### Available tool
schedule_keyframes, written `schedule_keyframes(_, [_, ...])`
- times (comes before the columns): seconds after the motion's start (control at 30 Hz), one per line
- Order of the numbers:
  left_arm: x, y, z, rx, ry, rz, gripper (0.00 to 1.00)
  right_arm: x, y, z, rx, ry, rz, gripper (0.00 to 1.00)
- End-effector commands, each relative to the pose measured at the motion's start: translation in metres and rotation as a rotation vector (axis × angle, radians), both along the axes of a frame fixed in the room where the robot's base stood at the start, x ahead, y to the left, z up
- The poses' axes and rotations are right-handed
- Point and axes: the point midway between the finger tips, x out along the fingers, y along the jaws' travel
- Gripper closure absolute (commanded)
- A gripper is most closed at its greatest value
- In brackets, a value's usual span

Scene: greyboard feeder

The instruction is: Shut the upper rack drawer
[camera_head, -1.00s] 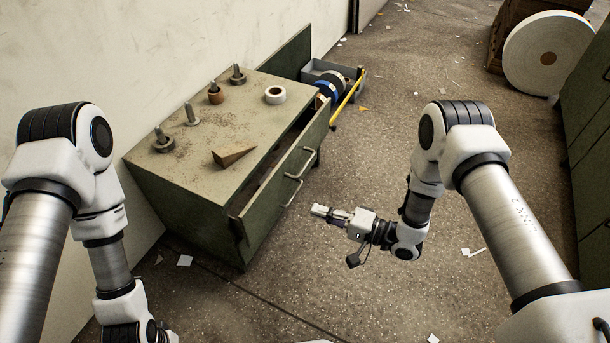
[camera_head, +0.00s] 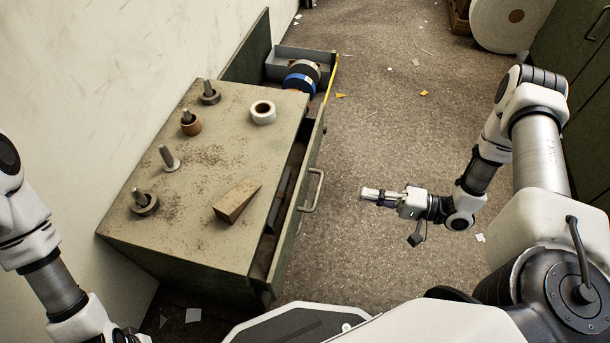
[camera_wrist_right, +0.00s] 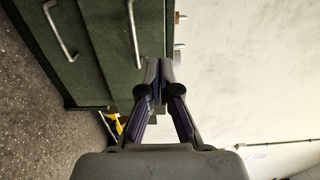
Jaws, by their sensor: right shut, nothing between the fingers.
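The upper rack drawer stands out from the green rack (camera_head: 225,140). A dark gap shows behind its front panel (camera_head: 296,225), which has a metal handle (camera_head: 313,190). My right gripper (camera_head: 368,194) is shut and empty, to the right of this handle and apart from the panel. In the right wrist view, the closed fingers (camera_wrist_right: 160,68) show in front of the green drawer fronts. The upper drawer's handle (camera_wrist_right: 133,35) and a lower handle (camera_wrist_right: 60,32) show there, turned sideways. My left gripper is out of view.
A wooden wedge (camera_head: 237,200), a white tape roll (camera_head: 262,112) and several pegs stand on the rack top. A grey tray (camera_head: 287,58) with rolls is beyond it. A wall is on the left, green cabinets (camera_head: 570,60) on the right. Floor between is mostly clear.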

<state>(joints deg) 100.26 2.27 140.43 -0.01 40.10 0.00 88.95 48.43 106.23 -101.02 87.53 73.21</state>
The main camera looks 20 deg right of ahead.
Motion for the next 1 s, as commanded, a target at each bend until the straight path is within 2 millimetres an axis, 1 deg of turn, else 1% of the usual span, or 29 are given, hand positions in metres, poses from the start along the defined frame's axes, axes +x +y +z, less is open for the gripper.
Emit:
schedule_keyframes(0.17, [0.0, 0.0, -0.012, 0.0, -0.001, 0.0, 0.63, 0.013, 0.018, -0.003, 0.002, 0.0, 0.005, 1.0])
schedule_keyframes(0.6, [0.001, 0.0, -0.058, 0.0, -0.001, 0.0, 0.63, 0.068, 0.093, -0.005, -0.001, -0.001, 0.008, 1.0])
schedule_keyframes(0.7, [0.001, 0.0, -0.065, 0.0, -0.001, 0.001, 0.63, 0.078, 0.104, -0.004, -0.001, -0.001, 0.005, 1.0])
schedule_keyframes(0.8, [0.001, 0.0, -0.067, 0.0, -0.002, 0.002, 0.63, 0.082, 0.11, -0.002, 0.0, 0.001, 0.004, 1.0])
schedule_keyframes(1.0, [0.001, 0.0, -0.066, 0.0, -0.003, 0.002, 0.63, 0.084, 0.112, 0.0, 0.0, 0.001, 0.002, 1.0])
